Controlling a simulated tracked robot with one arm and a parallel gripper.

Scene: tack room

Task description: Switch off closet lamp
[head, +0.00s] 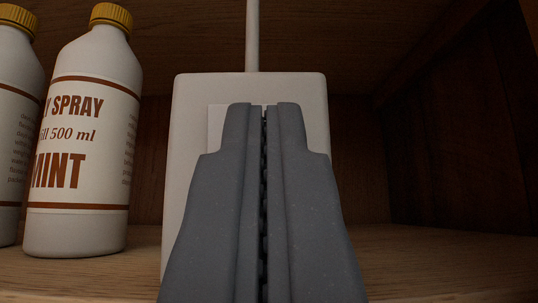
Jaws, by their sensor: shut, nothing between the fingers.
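A pale switch box (190,120) stands upright inside a wooden closet, in the middle of the head view. A lighter rocker or plate (217,126) on its face shows only at its left and upper edge. My gripper (264,106) is shut and empty, directly in front of the box, and covers most of that plate. I cannot tell whether the fingertips touch it. A white cable or conduit (252,38) runs up from the top of the box. The lamp itself is not in view, and the switch's position is hidden.
A white spray bottle (85,140) with a yellow cap stands on the wooden shelf (430,265) left of the box. A second such bottle (15,130) is cut off at the left edge. The shelf right of the box is clear up to the side wall (470,140).

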